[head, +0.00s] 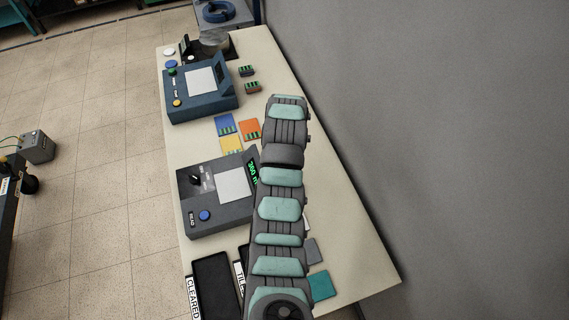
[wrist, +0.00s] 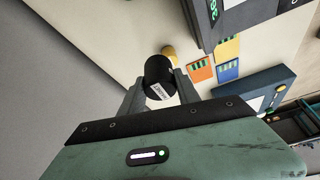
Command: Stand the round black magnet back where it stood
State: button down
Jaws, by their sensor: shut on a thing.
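My gripper (wrist: 161,84) is shut on the round black magnet (wrist: 157,72), which shows between its two fingers in the wrist view. The magnet is a dark cylinder with a white label on its side, and it looks tilted in that view. A small tan-yellow piece (wrist: 168,52) shows just beyond the magnet; I cannot tell whether they touch. Below them is the pale tabletop. In the head view my arm covers the middle right of the table, and neither the magnet nor the fingers can be made out.
The pale table (head: 345,245) runs along a grey wall (head: 430,110). A blue device (head: 200,103) and a dark grey device (head: 215,215) stand on it, with blue (head: 224,123), orange (head: 249,129) and yellow (head: 231,144) cards between. A black tray (head: 215,285) lies in front.

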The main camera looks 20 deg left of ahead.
notch_tip(320, 180, down, 11)
jog(key=shift+s+f+p, duration=0.1)
jog(key=shift+f+p, duration=0.1)
jog(key=shift+p, duration=0.15)
jog(key=shift+f, duration=0.85)
jog(key=shift+f+b, duration=0.8)
jog(key=shift+f, duration=0.7)
jog(key=shift+f, duration=0.15)
jog(key=shift+f, duration=0.15)
jog(key=c, duration=0.9)
grip_release()
